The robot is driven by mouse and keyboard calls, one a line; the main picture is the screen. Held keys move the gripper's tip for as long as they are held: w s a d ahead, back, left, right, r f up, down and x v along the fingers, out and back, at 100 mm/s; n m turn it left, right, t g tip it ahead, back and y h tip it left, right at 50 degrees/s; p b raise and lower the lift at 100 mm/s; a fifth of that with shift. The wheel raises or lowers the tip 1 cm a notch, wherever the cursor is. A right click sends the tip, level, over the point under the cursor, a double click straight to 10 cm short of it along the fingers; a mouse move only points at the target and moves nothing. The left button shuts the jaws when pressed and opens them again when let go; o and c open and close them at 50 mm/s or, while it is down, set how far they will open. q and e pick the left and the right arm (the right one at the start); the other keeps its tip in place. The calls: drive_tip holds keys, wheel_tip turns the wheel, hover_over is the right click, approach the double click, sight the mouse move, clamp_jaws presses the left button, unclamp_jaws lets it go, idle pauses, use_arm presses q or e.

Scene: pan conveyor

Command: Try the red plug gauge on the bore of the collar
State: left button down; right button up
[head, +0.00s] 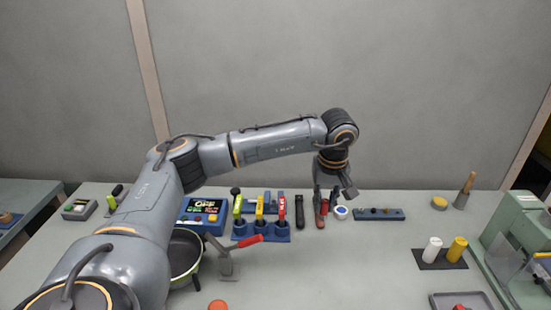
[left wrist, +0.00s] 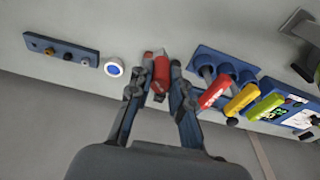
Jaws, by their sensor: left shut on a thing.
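My left gripper (head: 327,212) points down at the back of the table, to the right of the blue rack. Its fingers are shut on a red and dark object (left wrist: 160,68) that shows between them in the left wrist view (left wrist: 157,94); I cannot tell exactly what it is or whether it touches the table. A red-handled gauge (head: 282,208) stands in the blue rack (head: 272,234) beside yellow (head: 259,206) and green ones; it also shows in the left wrist view (left wrist: 213,91). I cannot clearly identify the collar. My right gripper is out of view.
A white round piece with a blue centre (head: 341,212) and a blue bar with knobs (head: 380,214) lie right of the gripper.

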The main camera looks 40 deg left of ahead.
use_arm(q)
drive_tip(key=w+a+f+n+p, duration=0.1)
drive_tip(key=a+n, duration=0.3)
drive_tip(key=a, duration=0.5)
drive_tip(key=w+a+f+n+g+p, duration=0.1)
drive_tip(key=a+n, duration=0.3)
drive_tip(key=a, duration=0.6)
drive_tip(key=shift+w+a+f+n+y+p, duration=0.25)
drive_tip(key=shift+f+y+p, duration=0.2)
drive_tip(key=shift+f, duration=0.4)
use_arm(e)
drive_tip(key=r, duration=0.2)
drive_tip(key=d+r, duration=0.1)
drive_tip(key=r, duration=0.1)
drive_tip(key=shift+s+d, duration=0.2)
use_arm(q)
drive_tip(key=shift+s+d+f, duration=0.1)
drive_tip(key=shift+f, duration=0.1)
drive_tip(key=shift+f, duration=0.15)
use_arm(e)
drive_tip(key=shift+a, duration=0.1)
use_arm(q)
drive_tip(key=shift+f, duration=0.35)
drive_tip(key=shift+f+b, duration=0.35)
drive_tip(key=shift+b, duration=0.1)
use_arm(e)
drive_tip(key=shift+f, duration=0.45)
